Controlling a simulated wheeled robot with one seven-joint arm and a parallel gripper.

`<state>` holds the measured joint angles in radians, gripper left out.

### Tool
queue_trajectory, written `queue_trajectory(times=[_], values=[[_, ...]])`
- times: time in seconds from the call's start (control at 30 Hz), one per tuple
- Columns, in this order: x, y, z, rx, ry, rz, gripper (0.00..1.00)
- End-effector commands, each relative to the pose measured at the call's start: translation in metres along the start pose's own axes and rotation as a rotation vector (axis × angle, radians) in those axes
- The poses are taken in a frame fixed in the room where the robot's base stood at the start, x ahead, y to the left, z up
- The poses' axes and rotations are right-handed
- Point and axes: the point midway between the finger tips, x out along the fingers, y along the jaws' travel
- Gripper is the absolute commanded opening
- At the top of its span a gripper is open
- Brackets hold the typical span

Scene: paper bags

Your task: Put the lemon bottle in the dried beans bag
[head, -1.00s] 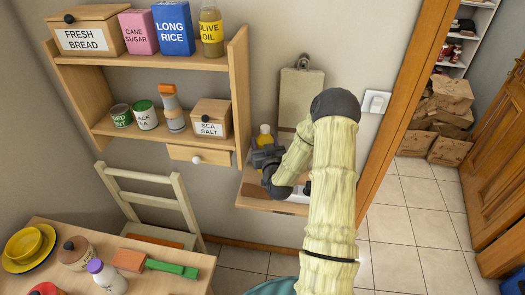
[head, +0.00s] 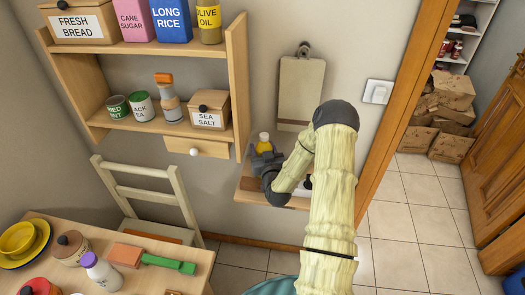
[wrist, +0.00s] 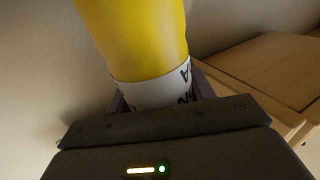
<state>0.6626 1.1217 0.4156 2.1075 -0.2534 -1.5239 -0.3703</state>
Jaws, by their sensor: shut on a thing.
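The lemon bottle (head: 264,142) is yellow with a white band and stands out above my gripper (head: 266,160) at the small wall shelf. In the wrist view the yellow bottle (wrist: 140,35) rises from between the jaws, and its white label with dark letters is partly hidden by the gripper. My gripper is shut on it. I cannot tell whether the bottle touches the shelf. Several brown paper bags (head: 452,92) are piled beyond the doorway at right; I can read no dried beans label on them.
The small wall shelf (head: 262,197) is below my gripper, with a clipboard (head: 301,90) above it. A wooden rack (head: 242,85) is at left. A chair (head: 150,185) and a cluttered table (head: 205,268) are at lower left. Tiled floor (head: 395,225) is clear before the doorway (head: 405,95).

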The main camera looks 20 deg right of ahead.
Motion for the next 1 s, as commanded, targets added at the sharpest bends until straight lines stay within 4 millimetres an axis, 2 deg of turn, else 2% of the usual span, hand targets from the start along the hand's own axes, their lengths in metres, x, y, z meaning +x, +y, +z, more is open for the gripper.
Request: queue_trajectory(times=[0.23,0.27,0.3,0.7,0.87,1.0], values=[[0.000,0.000,0.002,-0.001,0.000,0.001,0.30],[0.000,0.000,0.002,-0.001,0.000,0.001,0.55],[0.000,0.000,0.001,-0.001,0.000,0.001,0.62],[0.000,0.001,-0.003,0.000,-0.001,0.001,0.62],[-0.017,0.000,0.001,0.000,-0.003,0.000,0.62],[-0.040,0.000,0.002,-0.001,-0.003,0.000,0.62]])
